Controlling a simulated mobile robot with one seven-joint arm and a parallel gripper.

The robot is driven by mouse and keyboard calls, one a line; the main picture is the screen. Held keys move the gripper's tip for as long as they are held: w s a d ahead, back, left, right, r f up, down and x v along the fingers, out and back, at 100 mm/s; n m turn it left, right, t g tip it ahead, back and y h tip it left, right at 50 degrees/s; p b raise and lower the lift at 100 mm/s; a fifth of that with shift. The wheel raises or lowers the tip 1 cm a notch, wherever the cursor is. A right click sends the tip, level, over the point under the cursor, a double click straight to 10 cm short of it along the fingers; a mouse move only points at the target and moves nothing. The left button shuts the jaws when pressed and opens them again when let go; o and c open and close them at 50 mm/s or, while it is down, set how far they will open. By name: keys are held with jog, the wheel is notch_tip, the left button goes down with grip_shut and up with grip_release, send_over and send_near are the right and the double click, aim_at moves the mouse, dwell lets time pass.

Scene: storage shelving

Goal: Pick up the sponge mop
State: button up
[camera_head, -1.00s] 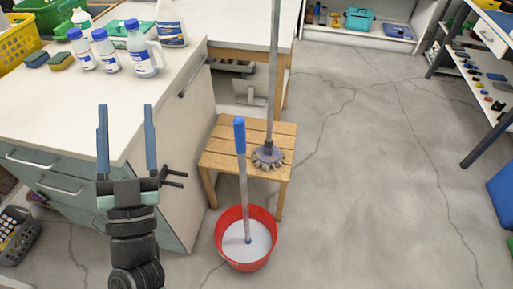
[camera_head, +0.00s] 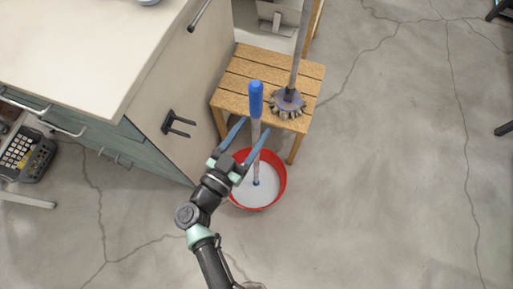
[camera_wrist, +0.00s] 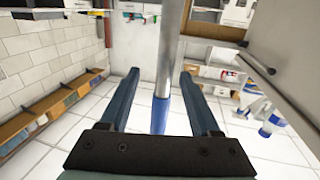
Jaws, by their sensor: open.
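A mop with a blue grip (camera_head: 256,99) and a grey shaft stands nearly upright in a red bucket (camera_head: 283,184) of whitish liquid. I take it as the sponge mop; its lower end is hidden in the liquid. My gripper (camera_head: 256,125) is open, with one blue finger on each side of the shaft, just below the grip. In the wrist view the grey shaft (camera_wrist: 168,62) and blue grip (camera_wrist: 160,115) show between the spread fingers (camera_wrist: 160,92). I cannot tell whether either finger touches the shaft.
A wooden slatted stool (camera_head: 240,84) stands behind the bucket. A second pole with a grey, fringed head (camera_head: 288,103) rests on it. A white-topped cabinet (camera_head: 85,55) with a protruding black handle (camera_head: 178,123) is at left.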

jog(key=b+x, duration=0.1)
jog(key=x, duration=0.5)
jog(key=shift+w+f, duration=0.15)
jog(key=shift+w, duration=0.15)
jog(key=shift+a, duration=0.15)
jog(key=shift+c, duration=0.2)
grip_shut()
